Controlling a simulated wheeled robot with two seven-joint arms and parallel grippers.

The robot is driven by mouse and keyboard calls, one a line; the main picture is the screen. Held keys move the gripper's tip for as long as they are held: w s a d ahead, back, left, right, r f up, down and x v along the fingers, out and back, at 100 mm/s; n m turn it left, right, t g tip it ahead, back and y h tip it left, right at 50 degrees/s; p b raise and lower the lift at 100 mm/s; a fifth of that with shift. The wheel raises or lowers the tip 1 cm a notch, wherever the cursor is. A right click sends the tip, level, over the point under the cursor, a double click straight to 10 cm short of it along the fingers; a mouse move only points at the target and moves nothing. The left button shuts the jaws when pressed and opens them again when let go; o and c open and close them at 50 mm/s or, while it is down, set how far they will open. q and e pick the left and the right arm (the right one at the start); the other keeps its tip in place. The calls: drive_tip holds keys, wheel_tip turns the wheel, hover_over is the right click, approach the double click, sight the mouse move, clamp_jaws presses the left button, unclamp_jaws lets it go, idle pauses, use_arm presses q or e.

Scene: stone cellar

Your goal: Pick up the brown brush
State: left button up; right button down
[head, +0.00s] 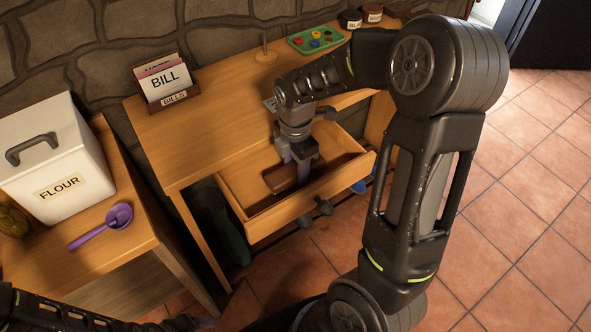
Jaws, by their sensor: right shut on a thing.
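An open wooden drawer (235,198) juts out from the desk. A dark brown piece (278,180), which looks like the brown brush, lies low inside it, partly hidden behind my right gripper. My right gripper (304,178) points down into the drawer, with its fingers shut on the brown brush. The fingers cover much of the place where they meet it. My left arm shows at the bottom left edge. Only a dark bit of what seems to be my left gripper (204,322) shows at the bottom edge.
The desk (185,130) holds a bill holder (165,84), a wooden spindle (265,50), a green tray (316,39) and small jars (351,19). A flour bin (55,165) and purple scoop (103,226) stand on a side table at left. The tiled floor at right is clear.

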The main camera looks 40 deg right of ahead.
sight(296, 168)
wheel_tip(296, 168, up, 10)
drive_tip(key=shift+r, duration=0.1)
idle(0.4)
idle(0.8)
